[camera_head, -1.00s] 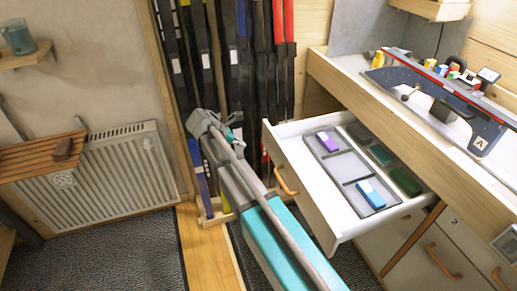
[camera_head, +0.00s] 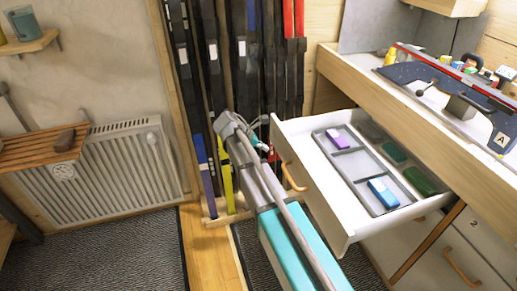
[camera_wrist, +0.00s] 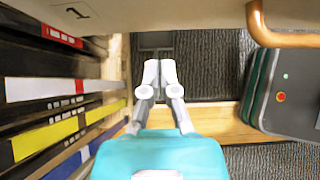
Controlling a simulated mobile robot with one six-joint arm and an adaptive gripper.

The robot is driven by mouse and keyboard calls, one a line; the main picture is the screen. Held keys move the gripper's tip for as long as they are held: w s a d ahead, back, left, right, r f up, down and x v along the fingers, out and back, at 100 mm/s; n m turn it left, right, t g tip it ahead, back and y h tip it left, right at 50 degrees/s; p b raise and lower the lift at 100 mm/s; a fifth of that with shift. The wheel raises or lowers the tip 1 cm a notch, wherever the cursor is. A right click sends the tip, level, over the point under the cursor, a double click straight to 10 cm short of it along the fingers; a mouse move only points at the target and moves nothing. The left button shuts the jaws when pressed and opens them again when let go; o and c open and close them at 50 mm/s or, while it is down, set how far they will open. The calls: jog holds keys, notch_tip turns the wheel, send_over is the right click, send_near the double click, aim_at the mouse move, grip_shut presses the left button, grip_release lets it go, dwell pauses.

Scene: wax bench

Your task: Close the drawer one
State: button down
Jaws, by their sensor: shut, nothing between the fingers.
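The drawer one (camera_head: 318,205) stands pulled out of the bench in the head view. My gripper (camera_wrist: 160,68) is shut and empty, below the drawer front in that picture and to the left of the handle. I cannot tell whether it touches the front. In the head view the fingertips are not clear beside the drawer's left end.
The drawer holds a grey divided tray (camera_head: 343,169) with purple and blue blocks, and green blocks beside it. Skis (camera_head: 208,75) stand in a rack left of the drawer. A radiator (camera_head: 120,165) is on the wall. A ski vise (camera_head: 450,85) stands on the bench (camera_head: 400,112).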

aim_at(281, 149)
jog(key=shift+w+d+f, duration=0.15)
jog(key=shift+w+d, duration=0.05)
jog(key=shift+d, duration=0.55)
jog(key=shift+w+d+f, duration=0.1)
jog(key=shift+w+d, duration=0.15)
jog(key=shift+d, duration=0.55)
jog(key=shift+w+d+f, duration=0.15)
jog(key=shift+w+d, duration=0.05)
jog(key=shift+d, duration=0.55)
